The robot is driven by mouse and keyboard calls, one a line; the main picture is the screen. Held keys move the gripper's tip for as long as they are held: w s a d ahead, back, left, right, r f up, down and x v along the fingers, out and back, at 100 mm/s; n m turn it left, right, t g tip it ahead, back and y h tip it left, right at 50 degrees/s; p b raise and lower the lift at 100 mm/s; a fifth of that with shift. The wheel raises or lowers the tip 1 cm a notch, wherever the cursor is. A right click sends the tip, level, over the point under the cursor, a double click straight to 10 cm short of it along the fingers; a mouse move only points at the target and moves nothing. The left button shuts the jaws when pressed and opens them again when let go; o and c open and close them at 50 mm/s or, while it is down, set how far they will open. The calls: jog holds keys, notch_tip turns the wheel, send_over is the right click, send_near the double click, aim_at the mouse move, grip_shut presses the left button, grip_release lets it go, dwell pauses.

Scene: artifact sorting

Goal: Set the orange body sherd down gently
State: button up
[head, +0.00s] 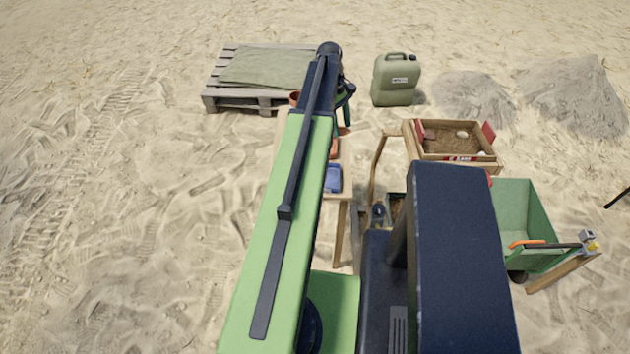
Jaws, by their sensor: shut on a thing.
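My gripper (345,97) is at the far end of my raised green arm, above the far part of a narrow wooden table (343,222). It is mostly hidden behind the arm's end. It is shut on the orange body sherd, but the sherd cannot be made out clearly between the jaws. A small orange piece (344,131) shows just below the gripper; I cannot tell whether it is the sherd or something on the table. On the table are a blue tray (333,179) and, beyond it, a reddish tray (334,148), both partly covered by my arm.
An orange pot-like thing (294,98) shows left of my arm. A pallet with a green cloth (265,67) and a green jerrycan (396,80) stand behind. Right are a wooden sieve box (455,153) and a green wheelbarrow-like bin (520,205). Open sand lies left.

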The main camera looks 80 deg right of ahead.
jog(key=a+f+n+h+b, duration=0.2)
jog(key=a+f+n+b, duration=0.6)
jog(key=a+f+n, duration=0.2)
jog(key=shift+n+t+h, duration=0.3)
jog(key=shift+n, duration=0.1)
jog(key=w+d+f+b, duration=0.1)
jog(key=w+f+b, duration=0.1)
jog(key=w, duration=0.1)
jog(key=w+d+f+b, duration=0.2)
jog(key=w+b, duration=0.1)
jog(key=w, duration=0.1)
jog(key=w+d+f+b, duration=0.1)
jog(key=w+f+b, duration=0.1)
jog(key=w, duration=0.1)
jog(key=shift+w+d+f, duration=0.15)
jog(key=shift+w+f, duration=0.05)
jog(key=shift+f, duration=0.1)
jog(key=shift+w, duration=0.2)
notch_tip(320, 180, down, 4)
jog(key=b, duration=0.4)
jog(key=shift+f+b, duration=0.2)
jog(key=shift+b, duration=0.15)
jog(key=shift+r, duration=0.25)
jog(key=shift+f, duration=0.2)
jog(key=o, duration=1.3)
jog(key=shift+o, duration=0.2)
